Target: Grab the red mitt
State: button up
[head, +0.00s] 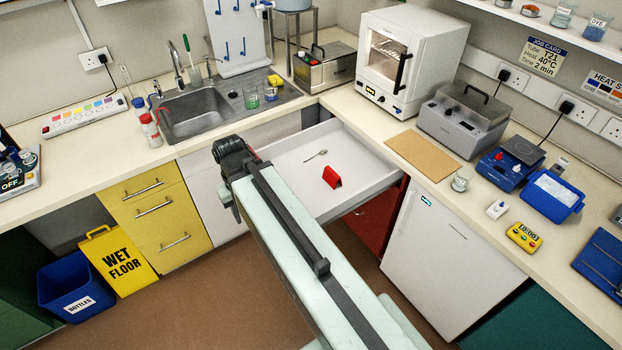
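A small red folded piece (331,177), which looks like the red mitt, stands in the open white drawer (290,155) at the corner of the bench. A metal spoon lies in the drawer just behind it. My arm reaches up from the bottom of the head view, its far end over the drawer's left side. A dark joint shows at that end, but no gripper fingers are visible. The mitt is to the right of my arm, and nothing visible touches it.
The drawer sticks out below the counter, between the yellow drawers (155,211) and a white cabinet front (440,240). A yellow wet floor sign (119,262) and a blue bin (72,290) stand on the floor at left. Brown floor is free in front.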

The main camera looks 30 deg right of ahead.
aim_at(329, 176)
jog(key=u, duration=2.6)
jog(key=k, duration=0.9)
jog(key=z, duration=1.05)
jog(key=i, duration=0.5)
jog(key=u, duration=0.05)
